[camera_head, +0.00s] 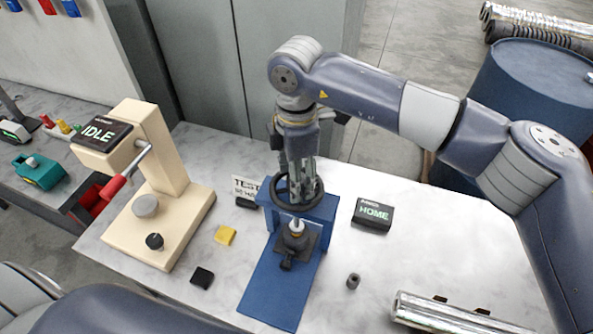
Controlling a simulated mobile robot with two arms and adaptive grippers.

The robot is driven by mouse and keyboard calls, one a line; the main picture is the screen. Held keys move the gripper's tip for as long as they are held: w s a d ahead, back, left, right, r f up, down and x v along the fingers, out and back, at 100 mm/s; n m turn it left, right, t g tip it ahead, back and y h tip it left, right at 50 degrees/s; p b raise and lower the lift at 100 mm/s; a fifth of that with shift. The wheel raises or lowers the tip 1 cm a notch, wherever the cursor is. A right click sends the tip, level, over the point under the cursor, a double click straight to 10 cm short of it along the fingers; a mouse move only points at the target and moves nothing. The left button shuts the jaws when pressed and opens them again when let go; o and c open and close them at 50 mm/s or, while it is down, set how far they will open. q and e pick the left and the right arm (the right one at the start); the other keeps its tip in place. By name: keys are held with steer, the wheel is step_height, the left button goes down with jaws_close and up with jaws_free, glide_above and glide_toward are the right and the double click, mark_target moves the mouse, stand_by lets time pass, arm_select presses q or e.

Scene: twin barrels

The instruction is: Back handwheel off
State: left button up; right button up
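A black handwheel (284,204) sits at the top of a blue stand (266,287), near the middle of the bench. My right gripper (302,198) points down at the handwheel from above, with its fingers overlapping the ring. Whether the fingers grip the wheel or only stand within it, I cannot tell. A small display (373,214) beside the stand reads HOME. My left gripper is not in view.
A beige press (170,184) with an IDLE display (101,132) and red handle (113,188) stands at left. A blue barrel (525,85) stands behind.

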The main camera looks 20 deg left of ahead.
steer(key=shift+c, duration=0.3)
steer(key=c, duration=1)
